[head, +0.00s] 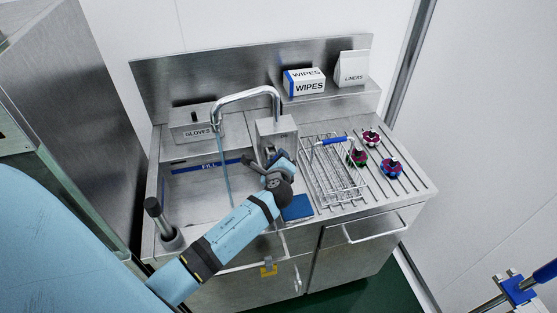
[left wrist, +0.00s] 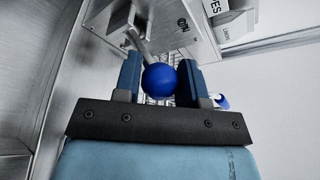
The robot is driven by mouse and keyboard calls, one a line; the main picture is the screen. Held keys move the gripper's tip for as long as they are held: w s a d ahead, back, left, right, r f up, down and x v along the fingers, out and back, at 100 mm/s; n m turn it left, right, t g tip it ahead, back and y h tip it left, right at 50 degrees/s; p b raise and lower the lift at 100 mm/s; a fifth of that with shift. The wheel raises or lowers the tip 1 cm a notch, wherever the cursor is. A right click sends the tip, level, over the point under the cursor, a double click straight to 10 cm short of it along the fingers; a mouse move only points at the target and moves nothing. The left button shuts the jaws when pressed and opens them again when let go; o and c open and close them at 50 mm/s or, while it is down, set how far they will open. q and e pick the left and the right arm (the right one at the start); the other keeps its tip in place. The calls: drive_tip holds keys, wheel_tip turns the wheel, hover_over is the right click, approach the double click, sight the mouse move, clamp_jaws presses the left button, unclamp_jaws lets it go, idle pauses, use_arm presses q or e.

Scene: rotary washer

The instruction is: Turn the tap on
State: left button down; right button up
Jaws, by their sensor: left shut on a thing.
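The tap's curved chrome spout (head: 246,93) arches over the sink (head: 195,195) in the head view. A thin bluish stream (head: 224,165) runs down from its tip into the basin. The tap's metal housing (head: 277,135) stands to the right of the spout. In the left wrist view a lever with a round blue knob (left wrist: 159,80) comes from the housing, which is marked ON. My left gripper (head: 277,163) is in front of the housing, its two fingers shut around the knob. In the head view my gripper hides the knob. My right gripper is not in view.
A wire basket with a blue handle (head: 338,140) and several coloured knobbed items, one blue (head: 391,168), are on the ribbed drainboard at right. Wipes (head: 304,81) and liners (head: 351,69) boxes stand on the shelf behind. A grey-handled holder (head: 160,215) stands at front left.

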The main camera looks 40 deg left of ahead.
use_arm(q)
drive_tip(key=shift+w+a+r, duration=0.1)
drive_tip(key=shift+r, duration=0.15)
drive_tip(key=c, duration=0.8)
unclamp_jaws()
drive_tip(key=shift+o, duration=0.5)
drive_tip(key=shift+f, duration=0.1)
drive_tip(key=b+v, duration=0.1)
drive_tip(key=v, duration=1.3)
drive_tip(key=shift+b, duration=0.4)
drive_tip(key=shift+f, duration=0.1)
